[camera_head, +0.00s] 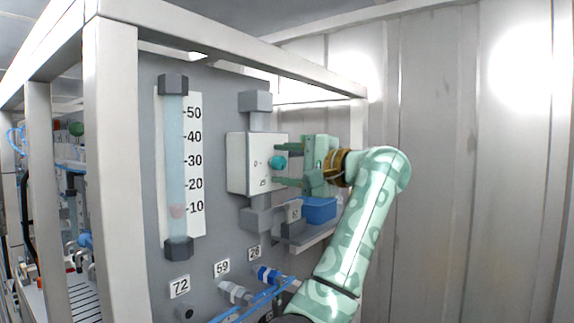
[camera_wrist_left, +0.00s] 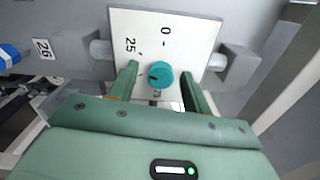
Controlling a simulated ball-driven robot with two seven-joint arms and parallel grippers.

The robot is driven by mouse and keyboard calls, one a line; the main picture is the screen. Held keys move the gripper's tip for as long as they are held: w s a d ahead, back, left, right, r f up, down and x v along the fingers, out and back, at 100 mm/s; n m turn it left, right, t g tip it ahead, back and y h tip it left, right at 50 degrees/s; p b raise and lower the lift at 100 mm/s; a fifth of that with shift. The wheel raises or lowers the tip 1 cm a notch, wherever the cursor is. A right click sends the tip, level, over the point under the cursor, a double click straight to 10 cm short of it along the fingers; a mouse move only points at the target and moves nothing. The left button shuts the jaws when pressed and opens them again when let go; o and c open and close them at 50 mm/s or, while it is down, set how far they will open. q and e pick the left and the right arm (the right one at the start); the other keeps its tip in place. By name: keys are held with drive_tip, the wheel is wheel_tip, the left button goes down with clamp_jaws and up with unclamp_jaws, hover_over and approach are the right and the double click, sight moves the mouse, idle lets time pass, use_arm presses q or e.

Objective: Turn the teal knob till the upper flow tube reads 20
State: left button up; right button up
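The teal knob (camera_head: 278,163) sits on the white face of a valve box (camera_head: 240,162) marked 0 and 25. It also shows in the left wrist view (camera_wrist_left: 160,75). My left gripper (camera_head: 281,162) is open in front of the box. In the left wrist view its fingers (camera_wrist_left: 160,71) stand on either side of the knob, with gaps showing. The flow tube (camera_head: 175,130) stands upright on the grey panel beside a scale of 10 to 50. Its pinkish float (camera_head: 177,211) is level with about 10. My right gripper is not in view.
A blue bin (camera_head: 318,210) sits on a ledge below my left gripper. Tags 72 (camera_head: 180,287), 59 (camera_head: 222,267) and 26 (camera_head: 254,253) mark fittings with blue hoses below. A white frame post (camera_head: 110,160) stands left of the tube.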

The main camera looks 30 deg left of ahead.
use_arm(q)
drive_tip(key=shift+d, duration=0.15)
drive_tip(key=shift+d, duration=0.35)
drive_tip(key=s+d+b, duration=0.1)
drive_tip(key=d, duration=1.4)
drive_tip(key=shift+d, duration=0.15)
drive_tip(key=shift+s, duration=0.1)
